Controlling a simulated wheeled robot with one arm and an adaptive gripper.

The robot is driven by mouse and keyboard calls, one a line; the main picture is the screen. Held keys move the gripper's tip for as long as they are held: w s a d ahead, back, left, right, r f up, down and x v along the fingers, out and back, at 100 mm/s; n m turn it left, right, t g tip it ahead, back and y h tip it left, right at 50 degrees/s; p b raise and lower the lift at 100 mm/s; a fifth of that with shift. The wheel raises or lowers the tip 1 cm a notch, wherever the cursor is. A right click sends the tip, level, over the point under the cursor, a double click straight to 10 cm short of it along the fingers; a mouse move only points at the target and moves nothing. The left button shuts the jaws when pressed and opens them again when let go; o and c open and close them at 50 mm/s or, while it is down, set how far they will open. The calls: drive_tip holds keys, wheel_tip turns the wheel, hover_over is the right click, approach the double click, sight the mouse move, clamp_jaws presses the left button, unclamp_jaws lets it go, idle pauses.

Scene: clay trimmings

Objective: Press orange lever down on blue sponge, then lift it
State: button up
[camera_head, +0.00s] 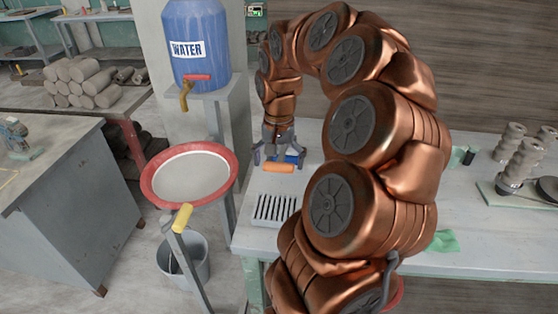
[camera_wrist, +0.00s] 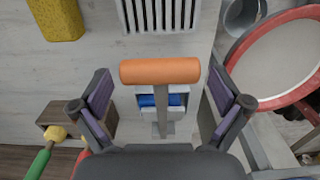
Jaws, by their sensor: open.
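The orange lever (camera_head: 279,168) is a cylinder-shaped crossbar on a light stem, standing near the left end of the grey table. In the wrist view the orange bar (camera_wrist: 160,71) lies crosswise, centred ahead of my gripper. The blue sponge (camera_wrist: 150,101) shows partly beneath the stem, in a pale holder; a bit of the sponge shows in the head view (camera_head: 294,157). My gripper (camera_head: 278,157) points down above the lever. Its two fingers (camera_wrist: 161,92) are spread wide on either side of the stem, holding nothing. I cannot tell whether the lever touches the sponge.
A slotted grate (camera_head: 273,208) lies beside the lever. A yellow block (camera_wrist: 57,18) sits near it in the wrist view. A red-rimmed round sieve (camera_head: 188,175) stands left of the table. A green-and-yellow tool (camera_wrist: 44,150) is at lower left in the wrist view.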

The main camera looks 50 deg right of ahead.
drive_tip(key=shift+c, duration=0.3)
drive_tip(key=c, duration=1.5)
drive_tip(key=shift+w+r, duration=0.1)
